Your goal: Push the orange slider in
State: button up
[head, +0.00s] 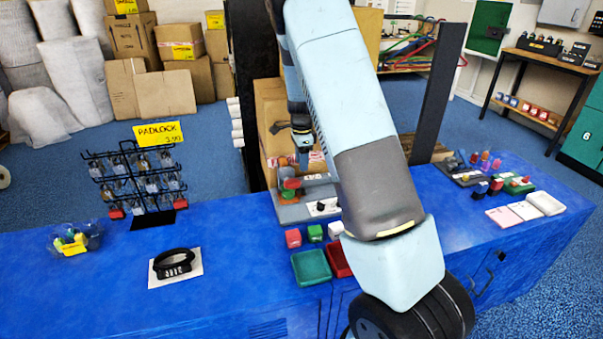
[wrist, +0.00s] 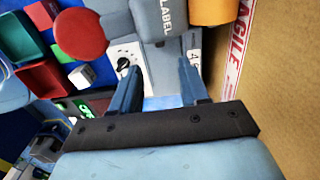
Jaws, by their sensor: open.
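A grey control panel (head: 292,213) stands on the blue bench, partly hidden behind my arm. It carries a red round knob (head: 291,184), which also shows large in the wrist view (wrist: 80,34), and a white dial plate with a black knob (wrist: 124,64).
A cardboard carton with FRAGILE tape (wrist: 274,80) stands close on the wrist view's right side. Green (head: 311,267) and red (head: 340,262) trays and small blocks lie in front of the panel. A padlock rack (head: 140,185) stands to the left.

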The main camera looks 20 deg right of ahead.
jog(key=shift+r, duration=1.15)
jog(key=s+a+r+n+t+y, duration=0.25)
jog(key=s+r+n, duration=0.65)
jog(key=s+r, duration=0.95)
jog(key=s+r+n+t, duration=0.1)
jog(key=s+r+n, duration=0.1)
jog(key=s, duration=0.4)
jog(key=s+r+n+t+h, duration=0.1)
jog(key=s+r+n, duration=0.1)
jog(key=s+n, duration=0.2)
jog(key=s+a+r+n+t+h, duration=0.1)
jog(key=s+r+n, duration=0.2)
jog(key=s, duration=0.7)
